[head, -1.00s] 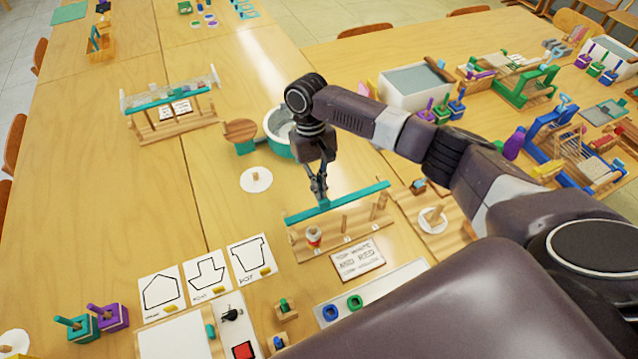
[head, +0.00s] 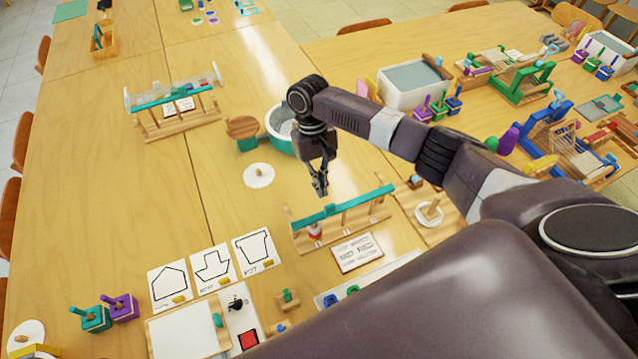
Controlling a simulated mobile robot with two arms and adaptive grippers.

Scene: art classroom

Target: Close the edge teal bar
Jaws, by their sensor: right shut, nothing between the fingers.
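A small wooden rack (head: 300,244) stands on the table in front of me. A long teal bar (head: 362,199) with a small teal block (head: 329,210) on it runs across the tops of its wooden posts, low over the rack. A red-and-white piece (head: 315,231) sits under the bar's left part. My right gripper (head: 320,193) is shut and empty, pointing down just above and behind the teal block. A small gap seems to separate the fingertips from the block. My left gripper is not in view.
A similar rack with a teal bar (head: 176,96) stands at the back left. A round teal-rimmed tub (head: 280,140) is behind my right gripper. A word card (head: 357,253) lies before the rack, a white disc (head: 258,176) to its left. The table's left middle is clear.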

